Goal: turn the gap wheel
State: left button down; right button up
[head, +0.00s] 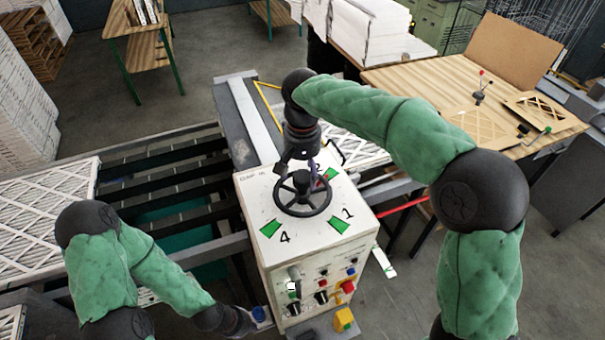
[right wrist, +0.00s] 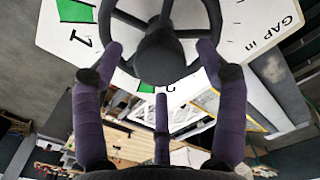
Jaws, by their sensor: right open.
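The gap wheel (head: 303,210) is a black handwheel with spokes and a central hub, lying on the white top of a control box (head: 255,196). Green marks with the numbers 4, 1 and 2 surround it. My right gripper (head: 298,163) is above the wheel's far side, pointing down. In the right wrist view the wheel's hub (right wrist: 160,58) shows beyond the spread purple fingers of the right gripper (right wrist: 158,52); they are open, and I cannot tell whether they touch the wheel. My left gripper (head: 257,316) is low beside the box's left side, mostly hidden.
The box front has several knobs and buttons, with a red switch (head: 347,286) and a yellow block (head: 344,319) near the bottom. A slatted conveyor (head: 180,165) lies left. A wooden table (head: 432,75) with filter frames stands at back right.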

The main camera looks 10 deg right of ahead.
notch_tip(320, 180, up, 11)
dwell(0.4)
jog(key=shift+f, duration=0.1)
